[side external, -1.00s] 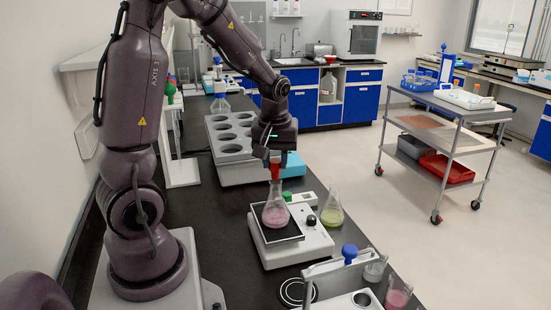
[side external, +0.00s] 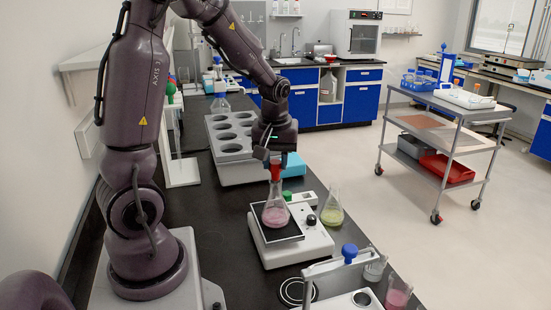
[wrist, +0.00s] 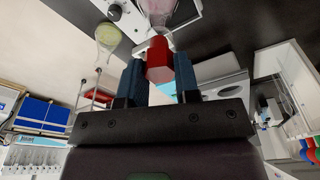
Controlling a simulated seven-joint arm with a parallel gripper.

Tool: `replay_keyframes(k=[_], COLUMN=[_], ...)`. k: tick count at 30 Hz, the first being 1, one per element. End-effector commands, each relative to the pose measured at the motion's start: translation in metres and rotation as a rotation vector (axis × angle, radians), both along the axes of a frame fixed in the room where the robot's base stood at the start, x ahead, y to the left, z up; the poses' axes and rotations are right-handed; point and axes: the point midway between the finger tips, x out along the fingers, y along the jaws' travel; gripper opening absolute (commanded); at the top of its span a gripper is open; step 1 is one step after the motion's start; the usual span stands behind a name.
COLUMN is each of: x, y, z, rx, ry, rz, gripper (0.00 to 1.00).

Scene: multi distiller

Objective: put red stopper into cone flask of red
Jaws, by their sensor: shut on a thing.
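A red stopper (side external: 275,169) is between the fingers of my gripper (side external: 275,160), at the mouth of a cone flask. It also shows in the wrist view as a red faceted piece (wrist: 159,60) between the blue fingers (wrist: 160,82). The cone flask of pink-red liquid (side external: 276,213) stands upright on the dark plate of a white balance-like device (side external: 293,246). The stopper is upright above or in the flask neck; I cannot tell how deep it sits. Part of the flask shows at the top of the wrist view (wrist: 157,8).
A flask of yellow-green liquid (side external: 332,211) stands right of the device. A grey rack with round holes (side external: 231,148) is behind. A blue stopper (side external: 349,250) and a beaker of pink liquid (side external: 397,296) are in front. The black bench left of the device is clear.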

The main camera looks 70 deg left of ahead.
Motion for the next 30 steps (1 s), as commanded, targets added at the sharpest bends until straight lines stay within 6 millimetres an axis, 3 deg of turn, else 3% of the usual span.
replay_keyframes(k=[30], x=[0.000], y=[0.000], z=[-0.021], rx=[-0.001], ry=[0.000], rz=[0.000], gripper=[0.08])
